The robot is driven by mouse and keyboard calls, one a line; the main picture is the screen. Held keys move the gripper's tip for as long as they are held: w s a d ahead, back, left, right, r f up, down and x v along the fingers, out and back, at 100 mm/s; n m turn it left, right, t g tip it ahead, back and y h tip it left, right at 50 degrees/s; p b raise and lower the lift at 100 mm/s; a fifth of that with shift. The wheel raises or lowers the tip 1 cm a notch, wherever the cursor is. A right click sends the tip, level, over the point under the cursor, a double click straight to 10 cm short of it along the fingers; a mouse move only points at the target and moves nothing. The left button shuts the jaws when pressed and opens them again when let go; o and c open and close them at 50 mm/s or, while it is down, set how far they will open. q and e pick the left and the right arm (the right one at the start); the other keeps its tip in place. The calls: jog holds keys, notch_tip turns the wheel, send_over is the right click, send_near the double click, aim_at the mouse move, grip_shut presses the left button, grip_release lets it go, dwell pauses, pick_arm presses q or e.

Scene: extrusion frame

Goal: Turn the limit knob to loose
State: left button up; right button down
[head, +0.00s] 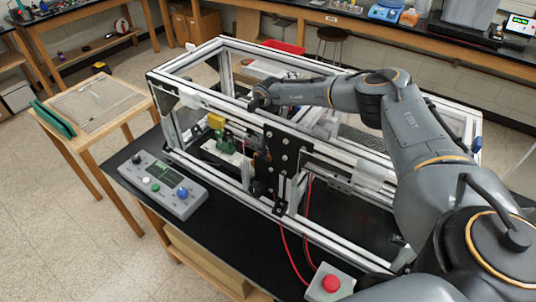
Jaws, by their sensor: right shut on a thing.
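The extrusion frame (222,48) stands on a black-topped table. My right arm comes in from the right over the frame. My left gripper is not in view.
A grey control box (163,186) with a screen, buttons and a blue knob lies at the table's left. A red button box (330,284) is at the front. Green and yellow parts sit inside the frame. A wooden side table (99,101) stands left.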

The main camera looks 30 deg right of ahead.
aim_at(269, 154)
jog(key=shift+d+n+b, duration=0.1)
jog(key=shift+n+b, duration=0.9)
jog(key=shift+n, duration=1)
jog(key=c, duration=1.1)
grip_release()
notch_tip(269, 154, up, 12)
